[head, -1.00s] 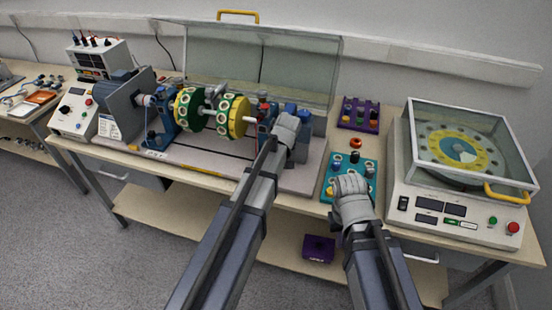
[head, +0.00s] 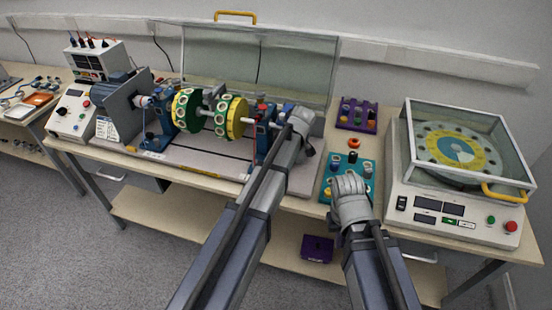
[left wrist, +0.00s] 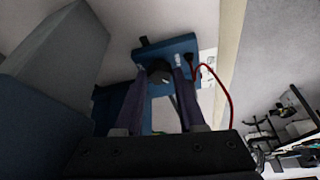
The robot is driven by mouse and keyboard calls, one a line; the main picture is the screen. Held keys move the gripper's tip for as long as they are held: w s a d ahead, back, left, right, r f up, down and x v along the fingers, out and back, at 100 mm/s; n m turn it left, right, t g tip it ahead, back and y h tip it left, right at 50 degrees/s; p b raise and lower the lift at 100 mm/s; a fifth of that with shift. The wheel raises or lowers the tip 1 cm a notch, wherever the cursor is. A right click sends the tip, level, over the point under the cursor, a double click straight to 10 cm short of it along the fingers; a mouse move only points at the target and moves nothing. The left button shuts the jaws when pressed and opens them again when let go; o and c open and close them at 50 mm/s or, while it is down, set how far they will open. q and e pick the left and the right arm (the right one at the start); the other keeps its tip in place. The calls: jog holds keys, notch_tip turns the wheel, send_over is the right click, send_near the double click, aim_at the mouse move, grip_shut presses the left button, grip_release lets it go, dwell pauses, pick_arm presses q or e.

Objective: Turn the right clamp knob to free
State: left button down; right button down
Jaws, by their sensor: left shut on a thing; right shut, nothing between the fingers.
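The right blue bearing stand (head: 262,143) is at the right end of the rotor shaft, and its blue block (left wrist: 188,50) also shows in the left wrist view. My left gripper (head: 298,118) is at the right side of this stand; its arm hides the fingers in the head view. In the left wrist view my left gripper (left wrist: 160,74) is shut on a dark round clamp knob (left wrist: 158,72) on the block. How far the knob is turned cannot be told. My right gripper (head: 349,180) is shut and empty over the teal tray (head: 327,186).
The rotor with green and yellow discs (head: 238,116) lies left of the stand. A clear guard (head: 215,55) stands behind. A turntable machine (head: 398,200) fills the right end.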

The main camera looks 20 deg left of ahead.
dwell(0.3)
pick_arm(q)
jog(key=shift+c, duration=2.4)
grip_release()
jog(key=p+v, duration=0.7)
jog(key=shift+r, duration=0.35)
jog(key=shift+d, duration=0.15)
